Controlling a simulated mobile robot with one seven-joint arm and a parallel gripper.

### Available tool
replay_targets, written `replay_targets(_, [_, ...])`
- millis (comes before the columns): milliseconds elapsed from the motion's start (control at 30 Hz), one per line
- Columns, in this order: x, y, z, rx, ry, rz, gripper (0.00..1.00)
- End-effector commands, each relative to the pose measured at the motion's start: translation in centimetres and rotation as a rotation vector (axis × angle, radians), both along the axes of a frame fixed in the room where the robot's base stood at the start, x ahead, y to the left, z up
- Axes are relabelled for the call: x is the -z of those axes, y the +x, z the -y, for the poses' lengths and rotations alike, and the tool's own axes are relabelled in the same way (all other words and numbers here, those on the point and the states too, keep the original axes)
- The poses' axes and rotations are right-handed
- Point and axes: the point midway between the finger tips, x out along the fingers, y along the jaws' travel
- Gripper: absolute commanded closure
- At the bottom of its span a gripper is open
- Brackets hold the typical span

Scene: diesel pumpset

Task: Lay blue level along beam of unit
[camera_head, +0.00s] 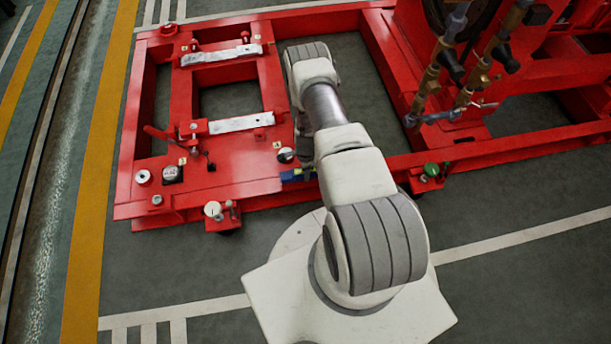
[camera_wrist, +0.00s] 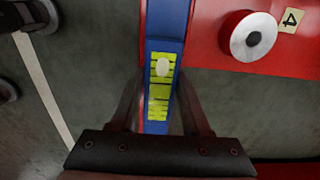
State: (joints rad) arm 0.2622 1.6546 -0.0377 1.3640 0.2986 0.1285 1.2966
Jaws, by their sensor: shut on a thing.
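The blue level (camera_wrist: 165,35) runs up and down the wrist view, with yellow-green vial windows and a pale oval spot at its middle. My gripper (camera_wrist: 162,82) is shut on it, one dark finger on each side. In the head view a short blue piece of the level (camera_head: 298,175) shows at the front red beam (camera_head: 250,187) of the unit, left of my arm. The rest of it and my gripper are hidden behind my arm. Red surface lies close along the level in the wrist view; I cannot tell whether the level touches the beam.
Several knobs and fittings sit on the left frame. Pipes with valves (camera_head: 465,70) rise at the right. Grey floor (camera_head: 520,205) in front is open.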

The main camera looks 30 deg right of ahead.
Motion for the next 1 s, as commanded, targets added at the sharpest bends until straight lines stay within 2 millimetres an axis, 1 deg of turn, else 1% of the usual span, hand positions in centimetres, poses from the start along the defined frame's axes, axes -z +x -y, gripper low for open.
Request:
replay_targets(33, [1.3, 0.0, 0.0, -0.001, 0.000, 0.000, 1.00])
replay_targets(133, [2.5, 0.0, 0.0, -0.002, 0.000, 0.001, 1.00])
replay_targets(500, [2.7, 0.0, 0.0, -0.001, 0.000, 0.001, 1.00])
replay_targets(533, [2.8, -0.1, 0.0, -0.001, 0.000, -0.001, 0.51])
replay_targets(667, [2.7, 0.0, 0.0, -0.001, 0.000, 0.000, 0.28])
replay_targets(700, [2.7, 0.0, 0.0, -0.001, 0.000, 0.000, 0.23])
replay_targets(1000, [2.6, 0.0, 0.0, -0.001, 0.000, 0.000, 0.23])
